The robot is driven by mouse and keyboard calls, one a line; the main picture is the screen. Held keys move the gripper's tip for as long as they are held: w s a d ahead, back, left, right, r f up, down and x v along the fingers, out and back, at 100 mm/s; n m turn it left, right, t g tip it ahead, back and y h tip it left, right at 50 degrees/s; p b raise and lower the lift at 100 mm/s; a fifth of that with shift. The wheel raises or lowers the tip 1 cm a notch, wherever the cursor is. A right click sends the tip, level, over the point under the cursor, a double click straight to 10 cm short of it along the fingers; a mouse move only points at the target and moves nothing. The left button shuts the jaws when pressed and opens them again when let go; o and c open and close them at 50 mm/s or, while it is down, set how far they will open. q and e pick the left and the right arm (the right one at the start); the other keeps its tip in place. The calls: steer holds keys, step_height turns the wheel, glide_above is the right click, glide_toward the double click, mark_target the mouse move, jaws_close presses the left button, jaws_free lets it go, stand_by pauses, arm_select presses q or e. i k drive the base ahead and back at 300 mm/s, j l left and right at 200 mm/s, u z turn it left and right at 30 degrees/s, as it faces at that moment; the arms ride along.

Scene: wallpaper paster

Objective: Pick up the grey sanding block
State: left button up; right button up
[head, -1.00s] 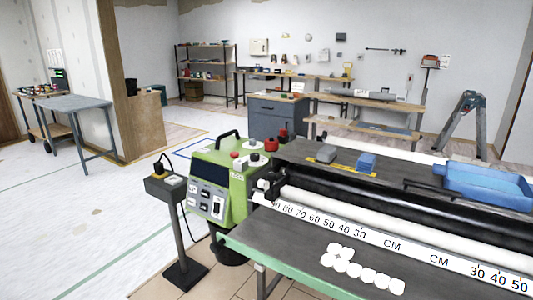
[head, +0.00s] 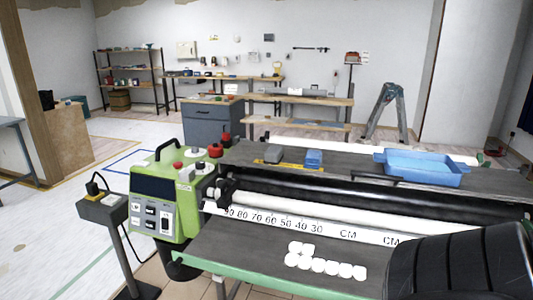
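The grey sanding block (head: 273,155) lies on the dark top of the wallpaper paster (head: 345,173), near its left end. It rests at a yellow strip, just left of a blue block (head: 314,158), with a small gap between them. Nothing covers it. Neither of my grippers shows. A dark, ribbed part of my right arm fills the lower right corner and hides that end of the machine.
A blue tray (head: 422,168) stands right of the blocks. The green control unit (head: 163,203) is at the machine's left end. White round pieces (head: 325,266) lie on the front shelf. A grey cabinet (head: 212,120) and a stepladder (head: 387,112) stand behind. Open floor lies left.

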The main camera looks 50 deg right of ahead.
mark_target(274, 155)
steer(key=i+j, duration=0.1)
steer(key=i, duration=1.25)
steer(key=i+j, duration=0.1)
steer(key=i, duration=1.2)
steer(key=z, duration=0.45)
steer(key=i+z, duration=0.15)
steer(key=z, duration=0.3)
steer(key=j+z, duration=0.1)
steer(key=z, duration=1.8)
